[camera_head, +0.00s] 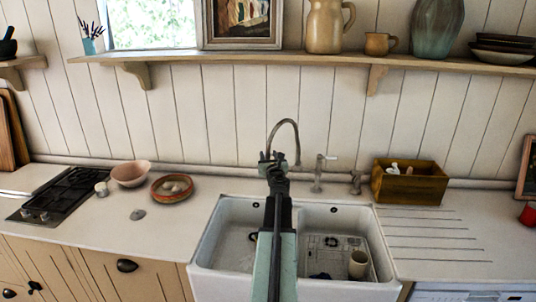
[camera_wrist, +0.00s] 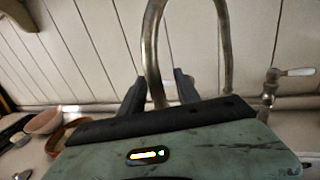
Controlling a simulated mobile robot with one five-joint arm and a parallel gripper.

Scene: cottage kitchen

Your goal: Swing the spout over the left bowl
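The tap's curved metal spout (camera_head: 283,123) rises behind the double white sink and arches toward the left. In the wrist view the spout (camera_wrist: 151,45) comes down between the two dark fingers of my gripper (camera_wrist: 160,82). The fingers stand apart, with a gap beside the spout on the right; contact is unclear. In the head view my gripper (camera_head: 278,160) is at the spout's end, near the sink's divider. The sink's left bowl (camera_head: 232,245) is left of my arm. The right bowl (camera_head: 318,222) holds a rack and a beige cup (camera_head: 358,264). My arm hides the divider.
A tap lever (camera_head: 326,157) and another fitting (camera_head: 356,182) stand right of the spout. A wooden box (camera_head: 410,185) is on the right counter. A pink bowl (camera_head: 130,174), a reddish dish (camera_head: 158,190) and a hob (camera_head: 62,195) are left. A shelf (camera_head: 230,57) runs above.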

